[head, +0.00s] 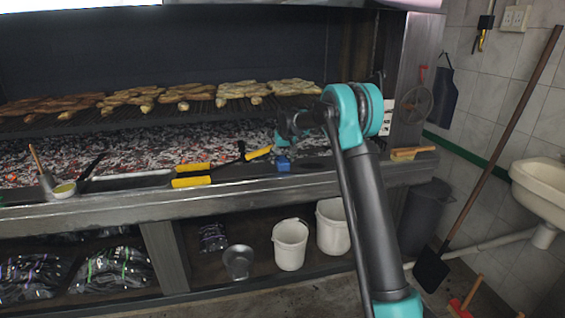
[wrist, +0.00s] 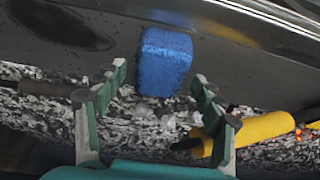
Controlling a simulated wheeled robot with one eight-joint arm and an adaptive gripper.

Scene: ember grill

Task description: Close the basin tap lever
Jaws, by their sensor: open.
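The basin (head: 543,188) is a cream wall basin at the right edge of the head view, cut off by the frame. Its tap and lever do not show in either view. My gripper (wrist: 160,85) is open and empty in the wrist view, over the grill ledge. A blue block (wrist: 166,62) lies on the dark ledge beyond and between the fingertips, and nothing shows the fingers touching it. In the head view the blue block (head: 283,163) sits just below my wrist, far left of the basin.
Yellow-handled tools (head: 192,182) lie on the grill ledge, above ash and embers. A long-handled shovel (head: 432,270) leans on the wall before the basin. White buckets (head: 290,245) stand under the grill, and a dark bin (head: 424,217) stands at its right end.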

